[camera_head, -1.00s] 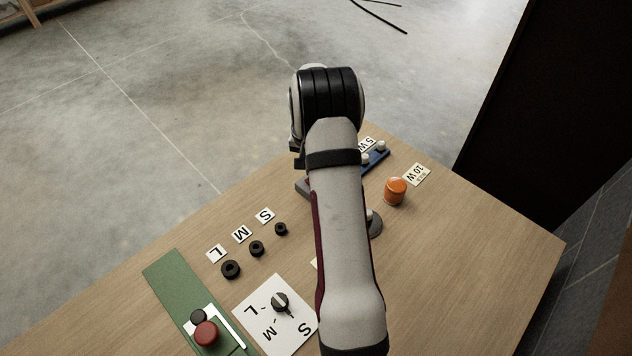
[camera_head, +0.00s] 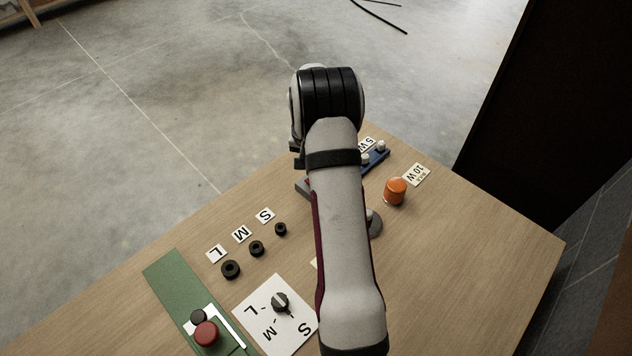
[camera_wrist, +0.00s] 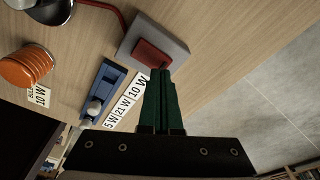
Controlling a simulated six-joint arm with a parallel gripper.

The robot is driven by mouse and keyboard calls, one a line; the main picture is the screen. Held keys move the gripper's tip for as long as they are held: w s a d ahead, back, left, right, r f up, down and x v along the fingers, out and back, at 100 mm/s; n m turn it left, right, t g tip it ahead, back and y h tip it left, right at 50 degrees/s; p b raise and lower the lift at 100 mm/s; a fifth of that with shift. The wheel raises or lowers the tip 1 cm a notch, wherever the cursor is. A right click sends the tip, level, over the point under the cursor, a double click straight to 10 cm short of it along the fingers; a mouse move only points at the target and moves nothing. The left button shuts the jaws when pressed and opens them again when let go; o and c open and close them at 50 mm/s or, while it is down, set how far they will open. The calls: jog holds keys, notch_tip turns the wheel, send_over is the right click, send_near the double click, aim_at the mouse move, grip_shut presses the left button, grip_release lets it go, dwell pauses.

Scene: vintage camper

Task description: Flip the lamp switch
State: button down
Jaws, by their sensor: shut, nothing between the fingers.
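The lamp switch is a red rocker (camera_wrist: 152,53) on a grey box (camera_wrist: 178,42) in the wrist view. In the head view, only a corner of the grey box (camera_head: 302,188) shows beside my arm. My gripper (camera_wrist: 158,73) is shut and empty, its green fingers together. Their tips are at the lower right edge of the red rocker and overlap it in the wrist view; I cannot tell if they touch. My arm hides the gripper in the head view. A red cord (camera_wrist: 108,8) runs from the box toward a dark round base (camera_wrist: 53,10), probably the lamp's.
A blue holder (camera_wrist: 102,92) with white bulbs and wattage cards (camera_wrist: 123,107) is close left of the fingers. An orange cylinder (camera_head: 395,191) stands on the table. Black rings (camera_head: 256,248), a dial card (camera_head: 262,313) and a red button (camera_head: 206,333) lie left of my arm.

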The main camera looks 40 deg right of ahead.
jog(key=shift+f, duration=0.9)
jog(key=shift+r, duration=3.55)
jog(key=s+a+r+n+y, duration=0.1)
jog(key=s+a+r, duration=0.25)
jog(key=a, duration=0.35)
jog(key=s+a+r+n, duration=0.15)
jog(key=a+r, duration=0.25)
jog(key=a, duration=0.4)
jog(key=s+a+r+n+y, duration=0.1)
jog(key=s+a+r, duration=0.25)
jog(key=a, duration=0.35)
jog(key=s+a+n, duration=0.1)
jog(key=s+a, duration=0.5)
jog(key=s, duration=0.2)
jog(key=s+a+n+g+y, duration=0.1)
jog(key=s+a+n, duration=0.1)
jog(key=s+a, duration=0.4)
jog(key=s, duration=0.3)
jog(key=shift+s+a, duration=0.3)
jog(key=shift+a, duration=0.1)
